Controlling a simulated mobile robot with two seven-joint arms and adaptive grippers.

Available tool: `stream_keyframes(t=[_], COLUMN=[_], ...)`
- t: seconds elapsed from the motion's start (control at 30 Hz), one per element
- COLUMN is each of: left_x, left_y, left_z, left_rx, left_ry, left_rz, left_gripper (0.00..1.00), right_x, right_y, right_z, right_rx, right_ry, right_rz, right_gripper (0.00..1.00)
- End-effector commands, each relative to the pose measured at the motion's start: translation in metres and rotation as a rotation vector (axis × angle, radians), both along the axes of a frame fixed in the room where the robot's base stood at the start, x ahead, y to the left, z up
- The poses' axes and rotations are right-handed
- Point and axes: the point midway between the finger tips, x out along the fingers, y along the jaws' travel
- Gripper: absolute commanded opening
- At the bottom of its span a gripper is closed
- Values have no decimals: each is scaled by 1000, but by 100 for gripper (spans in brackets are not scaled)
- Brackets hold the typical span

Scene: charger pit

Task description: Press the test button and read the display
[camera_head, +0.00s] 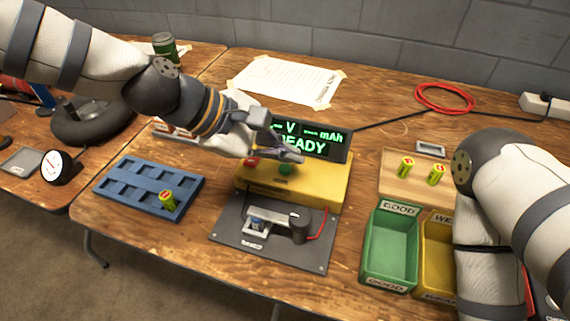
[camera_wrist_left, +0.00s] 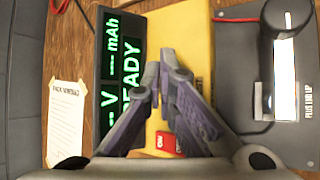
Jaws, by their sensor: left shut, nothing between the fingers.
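The yellow tester (camera_head: 322,187) stands on the wooden table with a green button (camera_head: 286,170) and a red button (camera_head: 253,161) on top. The red button also shows in the left wrist view (camera_wrist_left: 165,143). The black display (camera_head: 340,148) behind it shows "READY" in green, with dashes before "V" and "mAh". My left gripper (camera_head: 297,155) is shut and empty over the tester. In the head view its fingertips are just above the green button, between it and the display; contact cannot be told. The green button is hidden in the wrist view. My right gripper is out of view.
A grey cradle plate (camera_head: 272,250) with a clamp lies in front of the tester. A blue rack (camera_head: 130,190) holds one battery (camera_head: 168,200). Two batteries stand on a wooden board (camera_head: 393,190). Green (camera_head: 390,285) and yellow bins stand at the front right, near my right arm.

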Motion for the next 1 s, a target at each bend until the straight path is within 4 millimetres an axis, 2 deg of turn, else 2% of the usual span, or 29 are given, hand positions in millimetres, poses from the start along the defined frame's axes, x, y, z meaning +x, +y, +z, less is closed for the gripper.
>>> stream_keyframes(t=[1.0], left_x=[0], left_y=[0], left_z=[-11], left_rx=[0], left_ry=[0], left_rz=[0], left_gripper=[0], right_x=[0], right_y=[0], right_z=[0], right_rx=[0], right_ry=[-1], right_rz=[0], right_gripper=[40])
